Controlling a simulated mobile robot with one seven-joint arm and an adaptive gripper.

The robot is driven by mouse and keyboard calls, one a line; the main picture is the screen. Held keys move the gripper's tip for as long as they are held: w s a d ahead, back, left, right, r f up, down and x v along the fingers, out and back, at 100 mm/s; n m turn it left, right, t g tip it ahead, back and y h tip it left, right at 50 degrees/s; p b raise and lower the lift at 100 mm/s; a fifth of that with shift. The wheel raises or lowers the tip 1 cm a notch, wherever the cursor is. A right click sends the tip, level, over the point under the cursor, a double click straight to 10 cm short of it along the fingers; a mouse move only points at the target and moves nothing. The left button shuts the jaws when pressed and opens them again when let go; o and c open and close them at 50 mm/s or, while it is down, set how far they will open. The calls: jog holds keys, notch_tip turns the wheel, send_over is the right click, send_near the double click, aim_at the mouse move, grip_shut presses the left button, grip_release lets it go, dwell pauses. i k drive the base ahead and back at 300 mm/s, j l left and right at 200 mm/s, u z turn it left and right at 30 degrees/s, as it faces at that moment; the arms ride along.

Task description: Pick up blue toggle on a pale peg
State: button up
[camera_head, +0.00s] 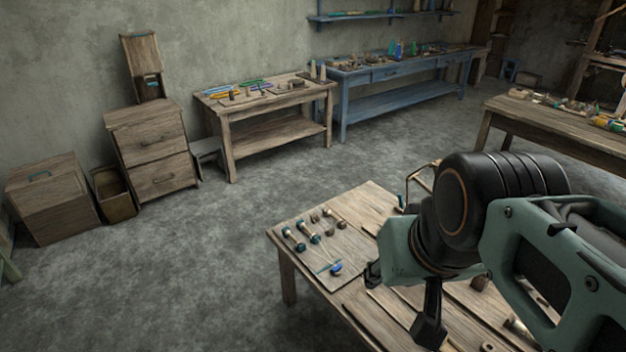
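A small blue piece (336,268) lies on the wooden table in front of me, near its left side. It may be the blue toggle; a thin stick lies beside it, and at this size I cannot tell whether it is a pale peg. Several dark teal-headed pegs (301,235) lie just behind it. My gripper (402,305) is above the table, to the right of the blue piece and apart from it in the picture. Dark finger parts show below the green wrist housing, but their opening and anything between them are unclear. My arm hides much of the table's right part.
The near table (292,262) has bare wood around the pegs. A low wooden bench (277,130) with tools, a blue bench (400,88) and drawers (150,150) stand along the back wall. Another cluttered table (545,122) is at right.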

aim_at(335, 269)
jog(key=l+u, duration=0.15)
jog(key=l, duration=0.15)
jog(key=j+z, duration=0.1)
jog(key=z, duration=0.4)
jog(key=j+z, duration=0.1)
jog(key=z, duration=0.4)
jog(key=j+z, duration=0.1)
jog(key=z, duration=0.4)
jog(key=u, duration=1.35)
jog(key=l+u, duration=0.15)
jog(key=l, duration=0.15)
jog(key=j+z, duration=0.1)
jog(key=z, duration=0.55)
jog(key=i+j+z, duration=0.4)
jog(key=j+z, duration=0.15)
jog(key=j, duration=0.15)
